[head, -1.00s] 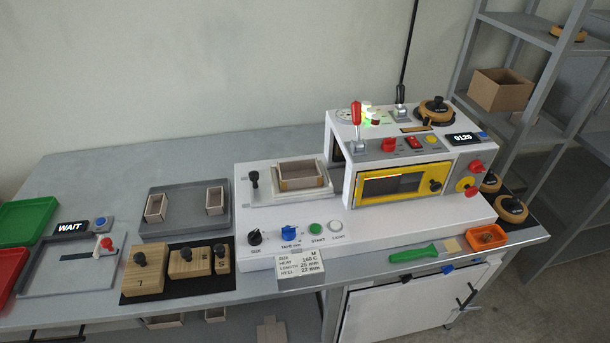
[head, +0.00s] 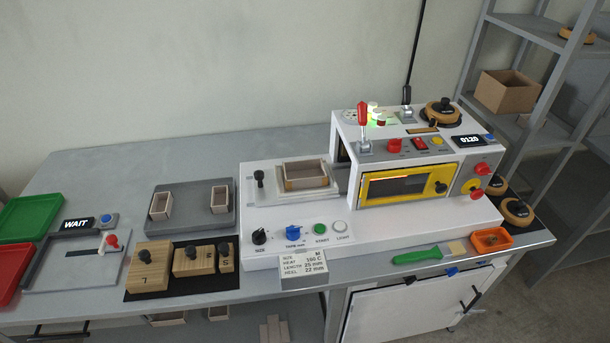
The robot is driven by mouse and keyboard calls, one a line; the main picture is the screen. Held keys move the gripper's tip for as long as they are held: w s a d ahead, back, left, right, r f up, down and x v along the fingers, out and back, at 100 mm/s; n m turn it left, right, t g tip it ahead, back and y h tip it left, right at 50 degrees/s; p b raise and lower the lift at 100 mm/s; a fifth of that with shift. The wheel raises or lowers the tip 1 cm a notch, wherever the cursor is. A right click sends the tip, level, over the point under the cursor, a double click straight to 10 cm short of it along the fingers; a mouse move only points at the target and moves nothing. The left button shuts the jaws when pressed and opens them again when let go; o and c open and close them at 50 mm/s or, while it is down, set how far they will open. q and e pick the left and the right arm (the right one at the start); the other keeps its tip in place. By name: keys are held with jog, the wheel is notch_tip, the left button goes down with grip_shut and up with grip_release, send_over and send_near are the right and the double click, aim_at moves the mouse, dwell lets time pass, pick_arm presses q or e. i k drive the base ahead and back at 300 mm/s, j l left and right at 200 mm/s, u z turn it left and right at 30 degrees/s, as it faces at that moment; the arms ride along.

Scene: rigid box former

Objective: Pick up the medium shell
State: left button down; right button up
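An open cardboard shell (head: 305,180) sits upright on the pale platform (head: 265,196) at the left of the white machine. Two smaller open shells, one on the left (head: 160,205) and one on the right (head: 220,199), stand apart on the grey tray (head: 190,226). A larger open box (head: 507,91) stands on the rack at the right. No size mark is readable on any shell, so I cannot tell by label which is the medium one. Neither of my grippers shows in the head view.
Wooden blocks with black knobs (head: 150,268) stand on a dark mat in front of the grey tray. The machine (head: 370,225) fills the bench's middle right. A green-handled scraper (head: 417,255) and orange bin (head: 491,240) lie at the front right. Bench behind the tray is clear.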

aim_at(306, 173)
jog(key=i+l, duration=0.1)
jog(key=l, duration=0.3)
jog(key=i+l+u, duration=0.1)
jog(key=l, duration=0.35)
jog(key=i+l, duration=0.15)
jog(key=l, duration=0.25)
jog(key=i+l+u, duration=0.1)
jog(key=l, duration=0.35)
